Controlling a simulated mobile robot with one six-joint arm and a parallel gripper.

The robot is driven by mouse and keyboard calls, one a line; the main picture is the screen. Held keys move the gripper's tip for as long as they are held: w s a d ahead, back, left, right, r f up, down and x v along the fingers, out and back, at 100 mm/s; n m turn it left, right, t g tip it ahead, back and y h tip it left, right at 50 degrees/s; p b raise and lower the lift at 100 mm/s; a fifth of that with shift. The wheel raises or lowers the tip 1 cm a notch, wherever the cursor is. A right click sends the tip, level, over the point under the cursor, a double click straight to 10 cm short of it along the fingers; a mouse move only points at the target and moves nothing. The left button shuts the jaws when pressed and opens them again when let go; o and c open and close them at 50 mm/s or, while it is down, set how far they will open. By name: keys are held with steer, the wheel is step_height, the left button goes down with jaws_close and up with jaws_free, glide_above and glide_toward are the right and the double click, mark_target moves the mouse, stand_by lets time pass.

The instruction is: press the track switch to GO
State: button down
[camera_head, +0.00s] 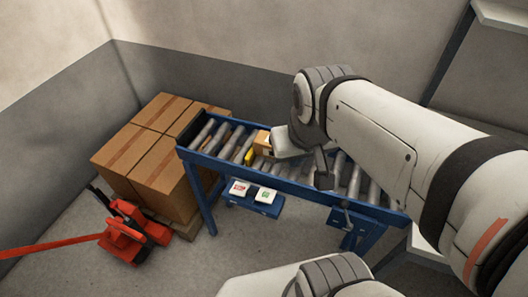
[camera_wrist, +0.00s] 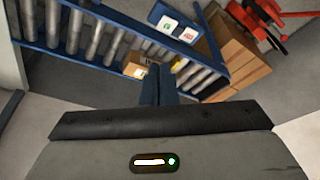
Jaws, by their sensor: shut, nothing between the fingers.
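Two white switch plates sit side by side on a blue box (camera_head: 254,207) low at the conveyor's near side. The left plate (camera_head: 238,188) has a red mark and the right plate (camera_head: 265,195) a green mark. In the wrist view the green-marked plate (camera_wrist: 166,23) and the red-marked plate (camera_wrist: 188,34) show near the top. Any lettering is too small to read. My gripper (camera_head: 323,180) is over the conveyor, right of the plates and apart from them. In the wrist view the gripper's fingers (camera_wrist: 158,84) are together and empty.
The blue-framed roller conveyor (camera_head: 225,142) carries a small carton (camera_head: 263,142) and a yellow piece (camera_head: 249,157). A blue box with a crank (camera_head: 346,215) is at its right end. Large cartons (camera_head: 150,150) and a red pallet jack (camera_head: 125,235) stand left. Floor in front is clear.

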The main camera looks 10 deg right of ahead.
steer(key=n, duration=0.1)
steer(key=n+g+h+b, duration=0.2)
steer(key=n+g+b, duration=0.55)
steer(key=n, duration=1.95)
glide_above(274, 195)
steer(key=w+a+b, duration=0.2)
steer(key=a+b, duration=0.1)
step_height(274, 195, down, 21)
steer(key=t, duration=0.3)
steer(key=shift+d+f+n, duration=0.15)
steer(key=shift+d+n, duration=0.1)
steer(key=shift+n, duration=0.15)
steer(key=f, duration=0.4)
steer(key=s+d+f, duration=0.1)
steer(key=f, duration=0.4)
steer(key=d+f, duration=0.1)
steer(key=f, duration=0.3)
steer(key=shift+s+d+f, duration=0.1)
steer(key=shift+s+f, duration=0.2)
steer(key=shift+f, duration=0.1)
